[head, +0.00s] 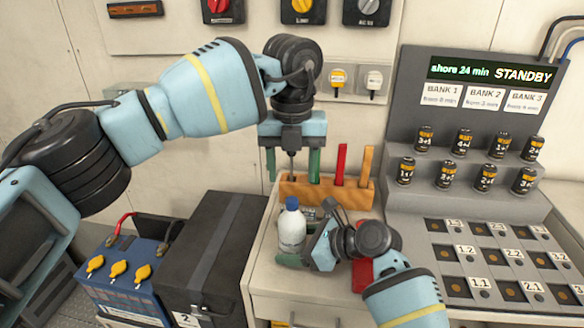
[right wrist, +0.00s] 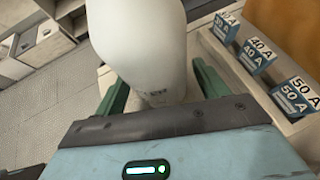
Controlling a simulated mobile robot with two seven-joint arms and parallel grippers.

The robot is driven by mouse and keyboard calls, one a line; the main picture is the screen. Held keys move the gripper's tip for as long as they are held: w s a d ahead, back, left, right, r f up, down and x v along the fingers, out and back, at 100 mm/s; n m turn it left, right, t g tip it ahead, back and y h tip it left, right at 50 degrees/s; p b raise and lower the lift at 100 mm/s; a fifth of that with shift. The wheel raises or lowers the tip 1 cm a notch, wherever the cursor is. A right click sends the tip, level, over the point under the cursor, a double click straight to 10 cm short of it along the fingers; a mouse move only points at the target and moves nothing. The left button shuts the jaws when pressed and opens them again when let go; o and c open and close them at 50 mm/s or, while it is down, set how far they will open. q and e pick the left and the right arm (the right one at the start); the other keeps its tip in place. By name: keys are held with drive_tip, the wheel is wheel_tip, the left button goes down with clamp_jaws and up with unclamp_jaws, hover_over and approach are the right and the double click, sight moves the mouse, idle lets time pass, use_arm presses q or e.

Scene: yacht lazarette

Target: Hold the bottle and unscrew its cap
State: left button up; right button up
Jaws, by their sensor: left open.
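The white bottle (head: 291,235) stands roughly upright near the counter's front left edge, with its blue cap (head: 292,203) on top. My right gripper (head: 292,258) comes in from the right, low on the bottle. In the right wrist view its green fingers flank the bottle's white body (right wrist: 150,50), and it appears shut on it. The cap is not visible in that view. My left gripper (head: 292,168) is open, pointing down behind and above the bottle, clear of the cap. Its two green fingers are spread in front of the wall.
Small labelled blue boxes (right wrist: 258,57) sit close to my right gripper. A grey display stand (head: 470,185) with small cans fills the right. A black case (head: 210,245) and blue battery (head: 125,275) stand at lower left.

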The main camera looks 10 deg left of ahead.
drive_tip(key=shift+o, duration=0.3)
drive_tip(key=v, duration=1.2)
use_arm(q)
drive_tip(key=shift+f, duration=0.1)
use_arm(e)
drive_tip(key=shift+s+f, duration=0.1)
drive_tip(key=shift+f, duration=0.05)
